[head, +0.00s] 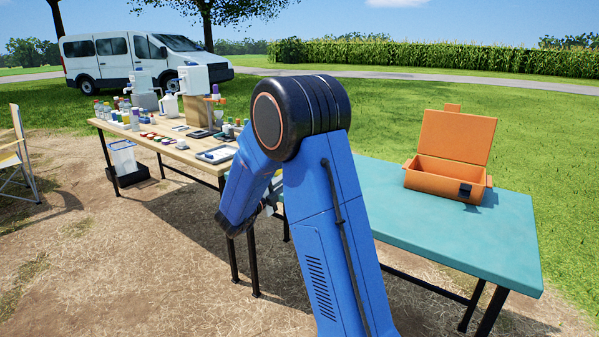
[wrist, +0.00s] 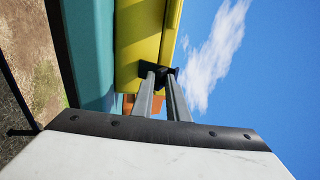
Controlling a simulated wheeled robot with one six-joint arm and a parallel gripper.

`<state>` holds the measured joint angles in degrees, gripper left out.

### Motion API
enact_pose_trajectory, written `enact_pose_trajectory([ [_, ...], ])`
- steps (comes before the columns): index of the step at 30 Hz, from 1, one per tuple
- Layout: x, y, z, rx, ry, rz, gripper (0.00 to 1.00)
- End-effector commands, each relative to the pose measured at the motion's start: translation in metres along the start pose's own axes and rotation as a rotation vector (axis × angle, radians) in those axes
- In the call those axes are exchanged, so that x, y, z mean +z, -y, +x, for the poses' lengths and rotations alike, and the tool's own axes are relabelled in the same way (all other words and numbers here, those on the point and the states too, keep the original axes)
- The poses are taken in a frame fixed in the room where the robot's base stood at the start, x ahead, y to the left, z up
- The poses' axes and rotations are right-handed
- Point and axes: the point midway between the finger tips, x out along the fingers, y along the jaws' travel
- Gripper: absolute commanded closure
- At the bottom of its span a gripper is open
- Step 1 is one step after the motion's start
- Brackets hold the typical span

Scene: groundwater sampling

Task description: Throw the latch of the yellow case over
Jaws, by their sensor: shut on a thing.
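The yellow case (wrist: 138,42) shows in the wrist view, standing on the teal table (wrist: 92,45); this view is turned on its side, with the sky at the right. A seam divides its body from the lid part (wrist: 173,25), which looks closed. A dark latch (wrist: 161,69) sits at the case's front by the seam. My gripper (wrist: 161,78) is shut on the latch, its two grey fingers reaching it. The fingers partly hide the latch, so its exact position is unclear. In the head view my blue arm hides the yellow case.
An orange case (head: 437,184) with its lid raised stands on the right part of the teal table (head: 440,228). A wooden table (head: 178,152) at left holds bottles, jugs and trays. The teal table's front right area is clear.

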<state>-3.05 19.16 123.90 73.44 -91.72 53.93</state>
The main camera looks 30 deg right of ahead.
Motion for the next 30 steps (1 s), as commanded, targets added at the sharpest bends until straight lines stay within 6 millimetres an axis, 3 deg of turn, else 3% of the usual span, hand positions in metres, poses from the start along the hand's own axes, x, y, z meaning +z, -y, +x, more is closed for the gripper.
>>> enact_pose_trajectory([
  [9,0.0,-0.003,0.0,-0.009,-0.001,-0.002,1.0],
  [21,0.0,-0.034,-0.007,-0.182,-0.002,-0.002,1.0],
  [30,0.0,-0.036,-0.008,-0.203,-0.001,0.001,1.0],
])
